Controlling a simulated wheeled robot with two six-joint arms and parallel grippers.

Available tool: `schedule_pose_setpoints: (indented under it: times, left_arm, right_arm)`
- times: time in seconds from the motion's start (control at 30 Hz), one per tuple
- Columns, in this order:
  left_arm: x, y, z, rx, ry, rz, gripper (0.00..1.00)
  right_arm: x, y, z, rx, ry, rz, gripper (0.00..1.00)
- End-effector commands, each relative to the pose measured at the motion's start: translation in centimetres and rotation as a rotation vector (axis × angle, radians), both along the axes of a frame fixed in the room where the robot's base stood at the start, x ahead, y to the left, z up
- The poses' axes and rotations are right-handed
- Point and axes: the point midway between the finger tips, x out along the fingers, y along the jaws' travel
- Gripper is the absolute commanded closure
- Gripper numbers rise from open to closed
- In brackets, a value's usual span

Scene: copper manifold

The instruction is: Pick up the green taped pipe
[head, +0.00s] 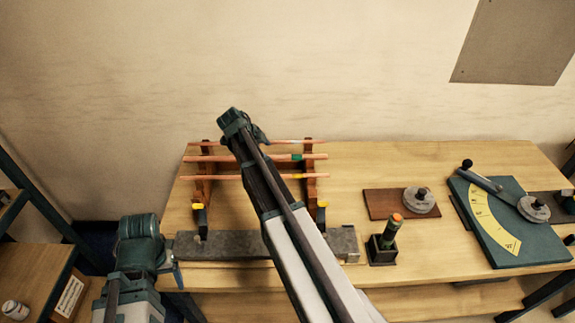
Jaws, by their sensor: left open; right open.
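Three copper pipes lie crosswise on a wooden rack (203,190) on the bench. The middle one is the green taped pipe (312,156), with its green band right of my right arm. My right arm reaches over the rack and hides part of the pipes. My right gripper (259,134) is at the arm's far end near the back pipe, mostly hidden, and appears empty; contact with a pipe cannot be told. My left gripper (177,272) is low at the bench's front left edge, away from the pipes, partly hidden by its arm and apparently empty.
A grey metal bar (225,244) lies in front of the rack. A dark stand with an orange-topped post (386,238), a brown board with a round weight (420,200) and a green gauge board (520,240) stand to the right. A wall rises behind the bench.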

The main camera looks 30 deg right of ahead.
Motion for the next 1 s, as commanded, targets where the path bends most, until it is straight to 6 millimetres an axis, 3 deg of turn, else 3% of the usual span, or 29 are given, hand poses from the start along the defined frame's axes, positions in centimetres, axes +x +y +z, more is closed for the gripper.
schedule_pose_setpoints:
  times: [0.03, 0.37, 0.7, 1.0]
  left_arm:
    - [0.0, 0.0, -0.8, 0.000, 0.000, -0.001, 0.19]
    - [0.0, 0.0, -1.3, 0.001, 0.000, -0.003, 0.19]
    - [0.0, 0.0, -4.9, 0.001, 0.000, -0.007, 0.19]
    - [0.0, 0.0, -4.8, 0.001, 0.000, -0.006, 0.19]
  right_arm:
    - [0.1, -0.3, -0.8, 0.000, -0.001, -0.001, 0.38]
    - [0.1, -0.9, -1.3, 0.000, 0.001, 0.001, 0.38]
    - [0.2, -3.4, -4.9, 0.000, 0.001, 0.001, 0.38]
    - [0.2, -3.6, -4.8, 0.000, 0.001, 0.001, 0.40]
